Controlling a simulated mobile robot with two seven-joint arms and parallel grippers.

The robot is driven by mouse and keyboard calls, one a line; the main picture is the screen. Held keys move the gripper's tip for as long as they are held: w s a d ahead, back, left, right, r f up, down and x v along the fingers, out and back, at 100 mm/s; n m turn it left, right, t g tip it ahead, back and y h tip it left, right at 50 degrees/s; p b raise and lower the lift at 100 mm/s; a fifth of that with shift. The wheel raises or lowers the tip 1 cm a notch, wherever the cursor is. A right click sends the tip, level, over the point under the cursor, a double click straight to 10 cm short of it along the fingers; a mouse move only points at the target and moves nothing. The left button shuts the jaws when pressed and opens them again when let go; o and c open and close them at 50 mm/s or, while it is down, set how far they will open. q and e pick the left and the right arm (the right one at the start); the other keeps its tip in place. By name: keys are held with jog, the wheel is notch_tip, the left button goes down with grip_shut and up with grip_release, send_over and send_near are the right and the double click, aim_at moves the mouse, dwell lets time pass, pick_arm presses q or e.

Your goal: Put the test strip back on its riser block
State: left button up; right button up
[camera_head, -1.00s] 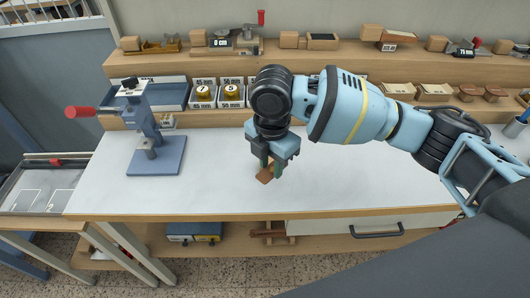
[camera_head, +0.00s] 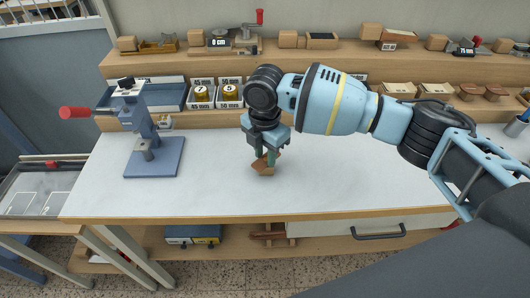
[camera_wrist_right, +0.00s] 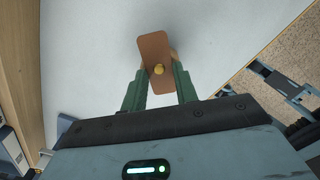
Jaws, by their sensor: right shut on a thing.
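My right gripper (camera_head: 265,158) points down over the white worktop, left of its middle. In the right wrist view its green fingers (camera_wrist_right: 160,90) are shut on the brown test strip (camera_wrist_right: 155,48), which has a round gold mark between the fingertips. In the head view the strip (camera_head: 261,167) shows as a small brown piece, tilted, just below the fingertips. Paler wood edges show beside the strip at the fingertips in the wrist view; they may be the riser block, mostly hidden under it. I cannot tell whether strip and block touch. My left gripper is not in view.
A blue stamping press (camera_head: 145,135) with a red handle stands at the left of the worktop (camera_head: 350,185). Shelves at the back hold trays, wooden blocks and gold rolls (camera_head: 202,94). The worktop right of my gripper is clear.

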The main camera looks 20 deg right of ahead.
aim_at(265, 160)
jog(key=shift+f, duration=0.3)
jog(key=o, duration=0.9)
jog(key=shift+r, duration=0.15)
notch_tip(265, 160, up, 12)
jog(key=shift+r+p, duration=0.1)
jog(key=shift+p, duration=0.25)
